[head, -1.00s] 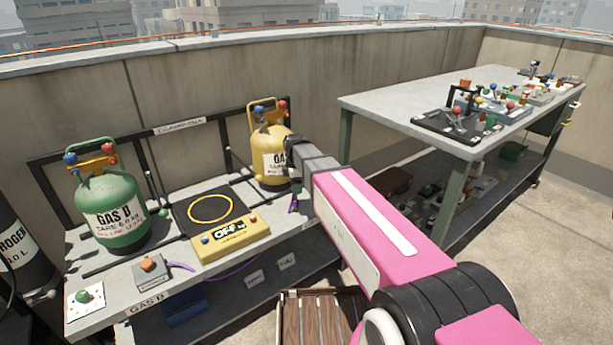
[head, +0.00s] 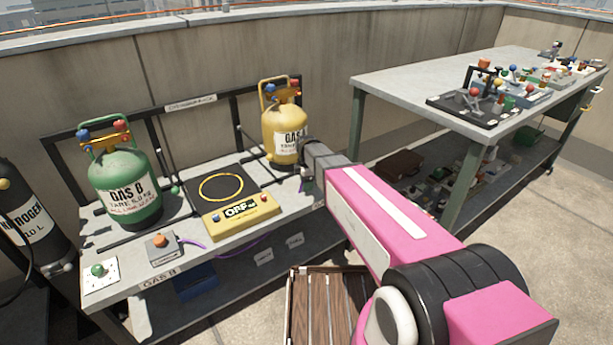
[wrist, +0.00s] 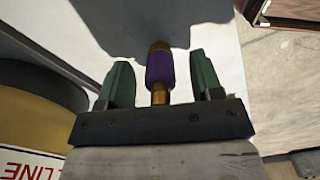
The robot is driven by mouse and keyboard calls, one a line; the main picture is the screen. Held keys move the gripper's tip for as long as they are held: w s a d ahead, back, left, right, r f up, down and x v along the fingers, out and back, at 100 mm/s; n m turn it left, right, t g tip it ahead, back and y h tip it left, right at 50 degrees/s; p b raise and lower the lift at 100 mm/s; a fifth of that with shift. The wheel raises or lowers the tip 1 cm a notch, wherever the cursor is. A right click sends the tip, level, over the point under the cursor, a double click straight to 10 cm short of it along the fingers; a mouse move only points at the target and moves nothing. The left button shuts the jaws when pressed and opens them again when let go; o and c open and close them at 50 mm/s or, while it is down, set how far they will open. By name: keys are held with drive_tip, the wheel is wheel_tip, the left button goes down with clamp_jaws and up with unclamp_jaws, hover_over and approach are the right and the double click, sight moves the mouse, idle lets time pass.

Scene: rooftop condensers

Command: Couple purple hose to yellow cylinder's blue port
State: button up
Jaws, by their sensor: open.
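The yellow cylinder (head: 284,122) stands upright at the right end of the low bench. Its handle carries a blue port (head: 270,88) and a red port (head: 296,86). My gripper (wrist: 160,62) is open, its two green fingers on either side of the purple hose's end fitting (wrist: 160,68), with a visible gap at each side. The fitting has a purple sleeve with brass ends. In the head view my gripper (head: 307,182) is just right of the yellow cylinder's base, largely hidden by my wrist. The purple hose (head: 230,246) also shows along the bench's front edge.
A green cylinder (head: 124,180) stands at the bench's left. A yellow scale (head: 240,214) with a black plate lies between the cylinders. A black rail runs behind. A taller table (head: 405,80) with fittings stands right. A wooden crate (head: 330,300) is in front.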

drive_tip(key=shift+f, duration=0.35)
clamp_jaws()
drive_tip(key=shift+r, duration=0.5)
idle(0.4)
drive_tip(key=shift+r, duration=2)
